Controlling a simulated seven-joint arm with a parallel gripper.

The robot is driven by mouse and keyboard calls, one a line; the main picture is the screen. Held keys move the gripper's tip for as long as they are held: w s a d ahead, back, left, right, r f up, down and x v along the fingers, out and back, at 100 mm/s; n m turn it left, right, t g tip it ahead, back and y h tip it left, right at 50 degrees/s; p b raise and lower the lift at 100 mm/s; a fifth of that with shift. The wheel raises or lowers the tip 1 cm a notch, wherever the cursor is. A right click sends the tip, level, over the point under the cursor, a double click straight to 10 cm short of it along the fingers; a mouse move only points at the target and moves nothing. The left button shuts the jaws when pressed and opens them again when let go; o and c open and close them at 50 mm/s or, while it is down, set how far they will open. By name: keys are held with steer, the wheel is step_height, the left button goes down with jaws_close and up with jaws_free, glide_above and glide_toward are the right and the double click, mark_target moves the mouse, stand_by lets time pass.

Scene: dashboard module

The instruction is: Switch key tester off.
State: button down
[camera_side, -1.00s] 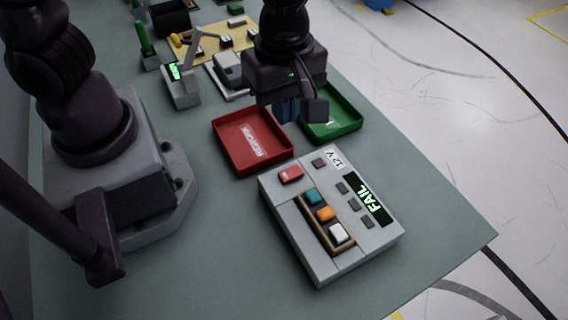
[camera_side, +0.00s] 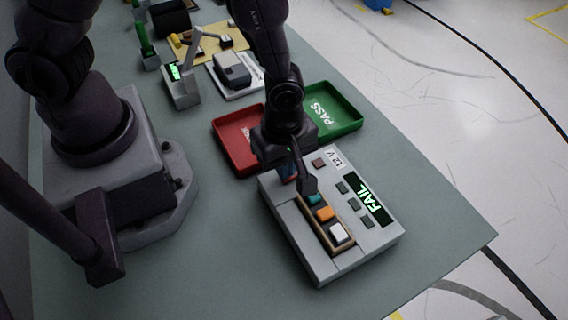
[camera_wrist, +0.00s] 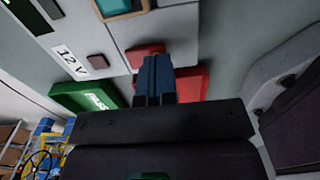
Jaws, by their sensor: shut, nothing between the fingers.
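The key tester (camera_side: 315,255) is a grey box on the table. Its dark display (camera_side: 367,200) reads FAIL in lit green letters. A row of teal, orange (camera_side: 325,213) and white (camera_side: 339,233) keys sits in a framed slot. The red button (camera_wrist: 147,51) is at the tester's end nearest the trays, mostly hidden by my arm in the side view. My gripper (camera_wrist: 156,62) has blue fingers, shut and empty, right over the red button. Whether the fingertips touch it I cannot tell.
A red tray (camera_side: 232,158) and a green PASS tray (camera_side: 351,121) lie just behind the tester. A small device with a green display (camera_side: 182,90) and a grey unit (camera_side: 234,72) stand farther back. The table in front of the tester is clear.

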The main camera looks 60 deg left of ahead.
steer(key=shift+f, duration=0.35)
steer(key=shift+f, duration=0.15)
steer(key=shift+w, duration=0.1)
stand_by(0.3)
steer(key=shift+w+r, duration=0.4)
steer(key=shift+w, duration=0.2)
steer(key=shift+r, duration=0.1)
step_height(320, 180, up, 14)
steer(key=s, duration=0.2)
steer(key=shift+f, duration=0.2)
stand_by(0.3)
